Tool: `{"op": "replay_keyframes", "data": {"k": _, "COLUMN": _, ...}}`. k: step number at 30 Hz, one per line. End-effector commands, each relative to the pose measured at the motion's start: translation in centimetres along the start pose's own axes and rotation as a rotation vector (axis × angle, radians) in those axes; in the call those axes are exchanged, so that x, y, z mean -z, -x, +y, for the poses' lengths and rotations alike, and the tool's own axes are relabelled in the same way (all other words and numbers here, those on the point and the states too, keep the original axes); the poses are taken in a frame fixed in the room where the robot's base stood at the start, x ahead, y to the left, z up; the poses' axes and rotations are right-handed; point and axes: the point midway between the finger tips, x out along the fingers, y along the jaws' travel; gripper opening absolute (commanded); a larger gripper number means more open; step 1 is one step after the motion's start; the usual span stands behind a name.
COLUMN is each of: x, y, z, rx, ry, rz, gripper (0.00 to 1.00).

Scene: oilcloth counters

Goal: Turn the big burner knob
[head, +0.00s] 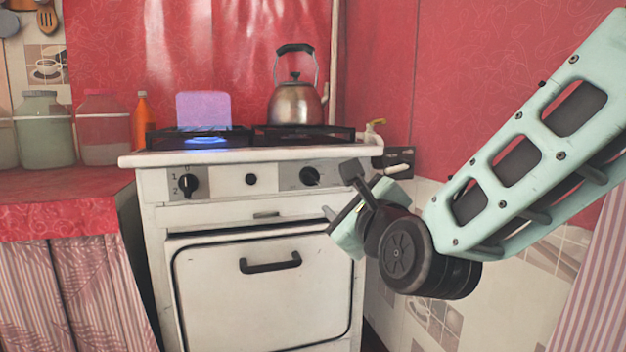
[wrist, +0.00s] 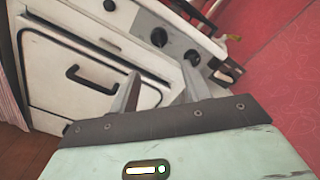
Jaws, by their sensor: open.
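The white stove (head: 262,210) has a front panel with a left knob (head: 188,183) marked 1 and 2, a small round black button (head: 251,179), and a black knob (head: 310,176) further right. The wrist view shows that knob (wrist: 159,37) and another dark knob (wrist: 192,57) to its right. I cannot tell which is the big burner knob. My gripper (head: 341,195) is open and empty, in front of the panel's right end. In the wrist view its fingers (wrist: 161,75) stand apart below the two knobs, with no visible contact. In the head view my gripper hides the panel's right end.
A blue flame (head: 206,141) burns on the left burner, before a lilac panel (head: 203,110). A kettle (head: 295,100) stands on the right burner. The oven door handle (head: 270,265) juts out below. Jars (head: 104,128) and an orange bottle (head: 142,120) stand left. A tiled wall is right.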

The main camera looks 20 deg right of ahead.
Motion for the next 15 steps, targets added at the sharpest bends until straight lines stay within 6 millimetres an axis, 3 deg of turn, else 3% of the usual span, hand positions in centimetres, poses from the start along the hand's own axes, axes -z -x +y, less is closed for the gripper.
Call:
{"op": "replay_keyframes", "data": {"k": 8, "x": 0.1, "y": -0.2, "z": 0.2, "rx": -0.003, "ry": 0.01, "rz": 0.004, "gripper": 0.47}}
{"op": "replay_keyframes", "data": {"k": 15, "x": 0.0, "y": -2.6, "z": 0.0, "rx": -0.003, "ry": 0.011, "rz": 0.009, "gripper": 0.47}}
